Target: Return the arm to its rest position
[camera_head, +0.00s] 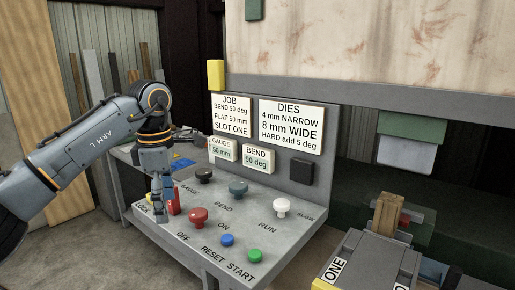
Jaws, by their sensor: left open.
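My left arm (103,138), grey with orange rings and marked ARM L, comes in from the left and bends down at the wrist. My left gripper (160,210) points down at the left end of the sloping control panel (262,222), by the LOCK label. It is open. A red upright part (173,199) stands right beside its fingers; I cannot tell whether they touch it. My right gripper is not in view.
The panel carries a red knob (198,216), a dark knob (204,175), a grey-green knob (237,188), a white knob (282,206), and blue (227,240) and green (254,256) buttons. A sign board (301,174) rises behind. Slot-marked block (352,268) stands right. Floor at lower left is clear.

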